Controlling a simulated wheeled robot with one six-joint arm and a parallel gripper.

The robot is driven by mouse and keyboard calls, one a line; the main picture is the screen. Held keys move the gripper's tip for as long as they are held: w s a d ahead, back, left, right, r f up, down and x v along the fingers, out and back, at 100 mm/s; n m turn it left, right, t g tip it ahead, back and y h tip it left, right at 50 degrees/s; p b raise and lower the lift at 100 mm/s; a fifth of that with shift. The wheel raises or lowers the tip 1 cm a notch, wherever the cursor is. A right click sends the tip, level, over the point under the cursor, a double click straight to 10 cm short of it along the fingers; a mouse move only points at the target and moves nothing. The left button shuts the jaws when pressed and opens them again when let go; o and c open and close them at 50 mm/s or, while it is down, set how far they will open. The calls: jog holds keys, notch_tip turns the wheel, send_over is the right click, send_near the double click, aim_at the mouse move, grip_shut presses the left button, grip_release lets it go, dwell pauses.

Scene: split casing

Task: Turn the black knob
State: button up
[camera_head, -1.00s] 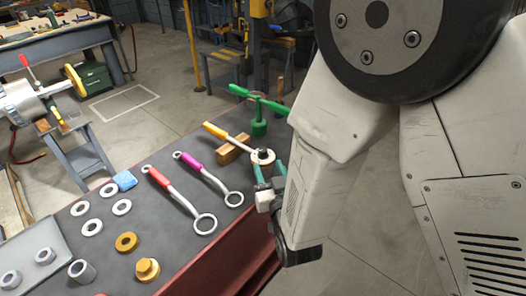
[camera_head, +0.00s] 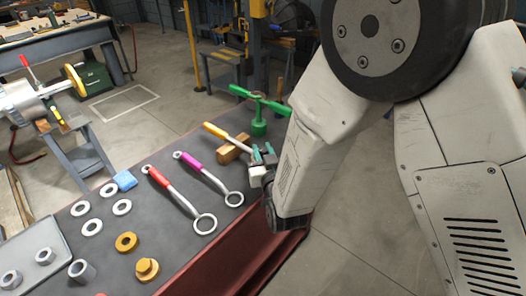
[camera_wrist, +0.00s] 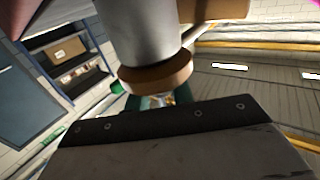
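I cannot make out a black knob in either view. My gripper (camera_head: 263,151) is at the right edge of the dark bench top in the head view, its two teal fingers pointing up and away. A gap shows between the fingers, and I see nothing held in it. They overlap the near end of the orange-handled tool (camera_head: 219,131), whose ring end is hidden; I cannot tell whether they touch. In the wrist view a grey cylinder (camera_wrist: 148,35) with a brown collar (camera_wrist: 156,74) covers most of the fingertips.
A wooden block (camera_head: 229,152) and a green cross-handled piece (camera_head: 259,127) are close to my gripper. Ring wrenches with red (camera_head: 158,176) and magenta (camera_head: 193,161) handles lie to its left. Several washers and a grey tray (camera_head: 62,238) are farther left.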

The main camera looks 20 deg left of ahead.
grip_shut()
jog(key=shift+d+y, duration=0.1)
jog(key=shift+y, duration=0.3)
jog(key=n+g+y, duration=0.2)
jog(key=g, duration=0.1)
jog(key=shift+w+n+y, duration=0.1)
jog(key=shift+n+y, duration=0.3)
jog(key=shift+f+n+g+y, duration=0.1)
jog(key=shift+n+g+y, duration=0.9)
jog(key=shift+g, duration=0.45)
jog(key=shift+n+g+y, duration=0.8)
jog(key=shift+n+g, duration=0.4)
jog(key=shift+g, duration=0.55)
jog(key=o, duration=0.8)
grip_release()
jog(key=shift+o, duration=0.2)
